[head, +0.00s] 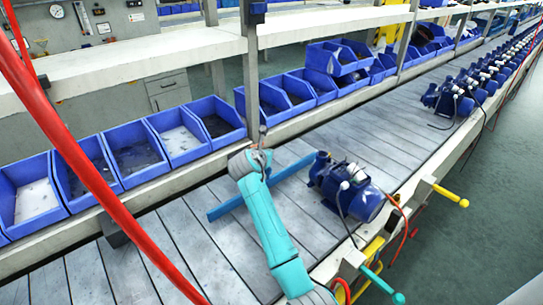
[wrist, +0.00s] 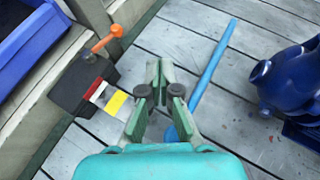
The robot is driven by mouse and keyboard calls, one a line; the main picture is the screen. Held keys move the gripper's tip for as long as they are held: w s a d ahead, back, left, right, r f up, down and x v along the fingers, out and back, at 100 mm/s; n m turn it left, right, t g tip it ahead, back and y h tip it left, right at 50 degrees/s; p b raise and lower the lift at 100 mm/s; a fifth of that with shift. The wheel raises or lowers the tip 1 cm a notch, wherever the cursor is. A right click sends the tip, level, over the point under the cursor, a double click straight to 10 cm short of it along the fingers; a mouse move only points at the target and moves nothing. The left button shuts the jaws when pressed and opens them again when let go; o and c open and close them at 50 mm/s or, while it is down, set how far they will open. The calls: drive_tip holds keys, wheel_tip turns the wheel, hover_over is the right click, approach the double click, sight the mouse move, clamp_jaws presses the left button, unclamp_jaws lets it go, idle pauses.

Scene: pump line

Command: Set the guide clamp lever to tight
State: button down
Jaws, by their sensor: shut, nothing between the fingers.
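The guide clamp (wrist: 84,84) is a dark block in the wrist view, left of my gripper. Its lever (wrist: 104,40) is orange with a round knob and points up and to the right in that view, away from my fingers. White, red and yellow marks show on the block's side nearest my gripper. My gripper (wrist: 161,82) is shut and empty, apart from the lever, beside the block. In the head view my gripper (head: 262,157) is over the conveyor's far edge and mostly hides the clamp. I cannot read the lever's setting.
A blue guide bar (wrist: 212,72) runs right of my fingers, partly under the gripper. A blue pump (head: 345,187) stands on the slatted conveyor, right of my arm. Blue bins (head: 165,138) line the far side. A post (head: 252,80) and shelf (head: 140,60) rise behind. A red hose crosses the left.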

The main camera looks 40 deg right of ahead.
drive_tip(key=shift+s+a+r, duration=0.25)
drive_tip(key=shift+s+r, duration=0.2)
drive_tip(key=shift+s, duration=0.35)
drive_tip(key=shift+s+a+r, duration=0.25)
drive_tip(key=shift+s+r, duration=0.15)
drive_tip(key=shift+s, duration=0.35)
